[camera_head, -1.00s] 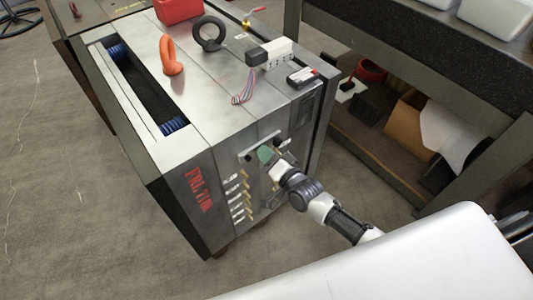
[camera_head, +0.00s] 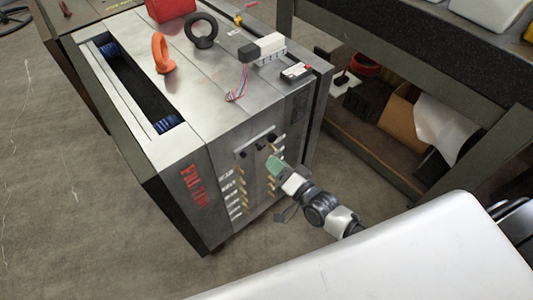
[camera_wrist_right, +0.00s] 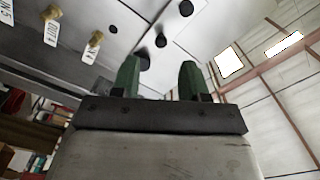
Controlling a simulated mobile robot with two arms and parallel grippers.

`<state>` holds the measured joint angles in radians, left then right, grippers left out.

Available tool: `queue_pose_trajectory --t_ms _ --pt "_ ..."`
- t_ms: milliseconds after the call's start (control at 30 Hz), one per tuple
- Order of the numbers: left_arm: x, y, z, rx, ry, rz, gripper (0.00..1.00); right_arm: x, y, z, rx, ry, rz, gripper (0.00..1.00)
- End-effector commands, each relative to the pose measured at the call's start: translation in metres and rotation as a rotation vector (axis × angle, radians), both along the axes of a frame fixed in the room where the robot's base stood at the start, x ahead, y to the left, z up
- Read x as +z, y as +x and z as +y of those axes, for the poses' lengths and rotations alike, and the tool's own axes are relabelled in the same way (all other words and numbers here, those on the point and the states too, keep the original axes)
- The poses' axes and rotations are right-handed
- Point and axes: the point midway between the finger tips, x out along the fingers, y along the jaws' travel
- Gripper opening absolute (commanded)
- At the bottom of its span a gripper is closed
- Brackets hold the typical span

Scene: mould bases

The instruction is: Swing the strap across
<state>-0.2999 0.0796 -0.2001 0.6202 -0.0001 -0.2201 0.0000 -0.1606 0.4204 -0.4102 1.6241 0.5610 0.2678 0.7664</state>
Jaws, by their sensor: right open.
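The steel mould base (camera_head: 225,140) stands at the centre of the head view. Its front face has a pale upright plate (camera_head: 254,170) with black knobs (camera_head: 272,138) near its top. I cannot clearly tell the strap apart from this plate. My right gripper (camera_head: 274,165) has green fingertips and is in front of the plate, below the knobs. In the right wrist view the fingers (camera_wrist_right: 159,76) are apart with nothing seen between them. Black knobs (camera_wrist_right: 160,40) show beyond the fingertips. My left gripper is not in view.
Brass fittings with white tags (camera_head: 233,196) line the front face left of the gripper. An orange eyebolt (camera_head: 162,53), a black eyebolt (camera_head: 203,31) and a white connector block (camera_head: 262,47) are on top. A dark workbench (camera_head: 420,70) stands right. The floor (camera_head: 70,190) left is clear.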

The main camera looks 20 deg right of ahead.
Motion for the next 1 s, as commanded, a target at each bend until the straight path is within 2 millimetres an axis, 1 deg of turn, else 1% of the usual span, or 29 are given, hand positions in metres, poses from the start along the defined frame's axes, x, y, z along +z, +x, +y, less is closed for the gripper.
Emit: queue_pose_trajectory --t_ms 33,100,200,300,867,933,967,1000 --pt "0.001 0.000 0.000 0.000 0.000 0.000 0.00 -0.001 -0.010 -0.003 0.001 -0.001 0.004 0.44" --pt "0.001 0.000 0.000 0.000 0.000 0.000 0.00 0.000 -0.020 -0.007 0.001 -0.001 0.003 0.44" --pt "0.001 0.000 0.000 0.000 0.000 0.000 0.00 0.000 -0.030 -0.011 0.000 0.000 0.001 0.44" --pt "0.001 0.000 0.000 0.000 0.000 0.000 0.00 0.000 -0.036 -0.013 0.000 0.000 0.001 0.44" --pt "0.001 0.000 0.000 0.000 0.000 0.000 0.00 0.000 -0.037 -0.013 0.000 -0.001 0.001 0.44" --pt "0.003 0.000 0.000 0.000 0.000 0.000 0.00 -0.005 -0.038 -0.015 -0.004 -0.020 0.013 0.44" --pt "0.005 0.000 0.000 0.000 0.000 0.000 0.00 -0.010 -0.038 -0.016 -0.009 -0.039 0.026 0.44" --pt "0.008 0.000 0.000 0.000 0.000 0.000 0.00 -0.021 -0.040 -0.019 -0.016 -0.077 0.049 0.44"
